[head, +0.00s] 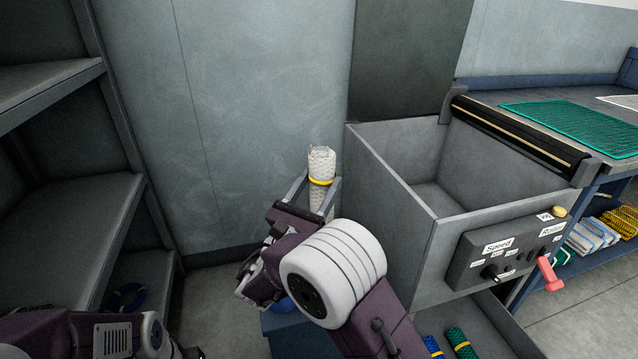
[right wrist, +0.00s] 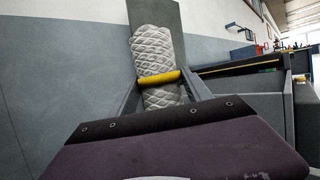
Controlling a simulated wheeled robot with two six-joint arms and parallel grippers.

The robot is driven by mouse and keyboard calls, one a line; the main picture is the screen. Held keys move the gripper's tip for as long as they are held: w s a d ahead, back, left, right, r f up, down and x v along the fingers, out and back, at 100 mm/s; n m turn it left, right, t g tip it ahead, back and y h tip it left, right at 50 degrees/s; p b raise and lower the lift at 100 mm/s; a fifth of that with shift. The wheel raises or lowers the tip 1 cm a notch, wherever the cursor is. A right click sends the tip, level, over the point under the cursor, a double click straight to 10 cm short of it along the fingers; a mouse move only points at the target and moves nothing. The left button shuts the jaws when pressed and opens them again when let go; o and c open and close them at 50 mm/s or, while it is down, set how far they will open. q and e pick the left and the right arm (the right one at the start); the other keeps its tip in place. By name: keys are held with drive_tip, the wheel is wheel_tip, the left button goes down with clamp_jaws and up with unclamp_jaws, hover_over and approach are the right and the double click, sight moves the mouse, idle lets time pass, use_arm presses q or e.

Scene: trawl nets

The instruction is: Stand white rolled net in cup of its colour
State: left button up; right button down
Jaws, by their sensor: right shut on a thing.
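The white rolled net (head: 321,164) stands nearly upright with a yellow band around it. My right gripper (head: 320,190) is shut on it, with one finger on each side near the band. In the right wrist view the net (right wrist: 155,55) leans slightly, and the right gripper's fingers (right wrist: 163,92) flank it. The net's lower end is hidden behind my arm. No white cup shows in either view. My left arm shows at the bottom left of the head view; its gripper is out of view.
A grey open bin (head: 385,190) with a control panel (head: 505,250) stands right of the net. A green net sheet (head: 575,128) lies on the bench. Grey shelves (head: 75,215) stand left. Blue and green rolls (head: 460,343) lie in a low tray at the bottom.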

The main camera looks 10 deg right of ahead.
wheel_tip(320, 180, down, 3)
drive_tip(key=shift+r+b, duration=0.1)
drive_tip(key=shift+b, duration=1)
drive_tip(key=shift+f+b, duration=2.95)
drive_tip(key=shift+f, duration=2.15)
drive_tip(key=shift+c, duration=1.9)
unclamp_jaws()
drive_tip(key=p+v, duration=0.3)
drive_tip(key=v, duration=0.6)
drive_tip(key=shift+p, duration=0.4)
